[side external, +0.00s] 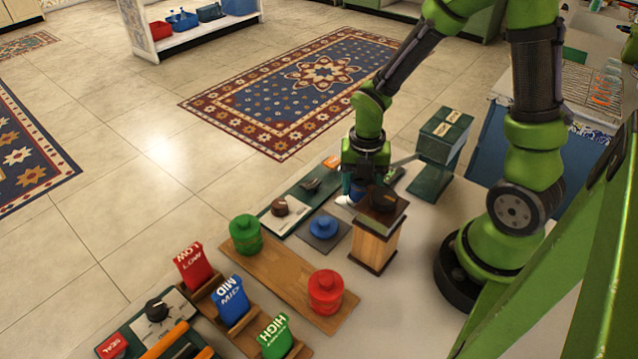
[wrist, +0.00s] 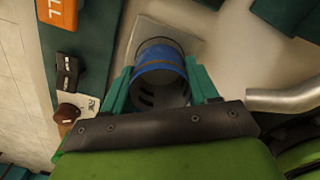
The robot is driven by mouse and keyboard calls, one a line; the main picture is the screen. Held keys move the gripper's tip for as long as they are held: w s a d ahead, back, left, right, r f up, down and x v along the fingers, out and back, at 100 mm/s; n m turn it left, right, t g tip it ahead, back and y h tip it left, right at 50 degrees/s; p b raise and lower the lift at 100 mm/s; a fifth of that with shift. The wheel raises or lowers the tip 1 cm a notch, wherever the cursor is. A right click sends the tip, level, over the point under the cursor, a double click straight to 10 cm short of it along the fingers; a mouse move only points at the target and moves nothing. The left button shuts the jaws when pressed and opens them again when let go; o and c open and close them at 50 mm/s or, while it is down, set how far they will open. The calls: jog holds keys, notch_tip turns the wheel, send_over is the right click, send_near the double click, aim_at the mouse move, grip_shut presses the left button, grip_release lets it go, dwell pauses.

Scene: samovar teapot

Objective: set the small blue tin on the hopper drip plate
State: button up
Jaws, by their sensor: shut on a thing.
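My gripper (wrist: 167,92) is shut on the small blue tin (wrist: 158,68), which sits between its two teal fingers. The tin is a short blue cylinder with dark slots showing inside. A square grey plate (wrist: 184,35), apparently the drip plate, shows just beyond the tin and is partly covered by it. I cannot tell whether the tin touches the plate. In the side external view my gripper (side external: 356,191) points down behind the wooden box and largely hides the tin and the plate. The green hopper (side external: 440,140) stands to its right, with a metal spout (side external: 404,160) reaching toward the gripper.
The wooden box (side external: 374,246) stands close in front of my gripper. A lidded blue container (side external: 323,226) sits on a dark square; green (side external: 245,233) and red (side external: 325,290) ones stand on a wooden board. A teal board (wrist: 82,45) with a brown knob (wrist: 67,112) lies left.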

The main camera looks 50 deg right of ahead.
jog(key=shift+f, duration=0.4)
jog(key=shift+f, duration=0.1)
jog(key=o, duration=0.8)
jog(key=s+a+r+m+t, duration=0.1)
jog(key=a+r+m+t, duration=0.1)
jog(key=r+m, duration=0.5)
jog(key=s+a+r+m+t+y, duration=0.1)
jog(key=s+a+r+m+t, duration=0.1)
jog(key=r+m, duration=0.6)
jog(key=s+a+r+m+t+y, duration=0.1)
jog(key=s+r+m+t, duration=0.1)
jog(key=r+m, duration=0.6)
jog(key=shift+a+r+m+t, duration=0.1)
jog(key=shift+a+m+t, duration=0.1)
jog(key=shift+m, duration=0.75)
jog(key=shift+a+r+m+t, duration=0.1)
jog(key=shift+m+t, duration=0.1)
jog(key=shift+m, duration=0.7)
jog(key=shift+a+r+m+t, duration=0.1)
jog(key=shift+m+t, duration=0.1)
jog(key=shift+m, duration=0.75)
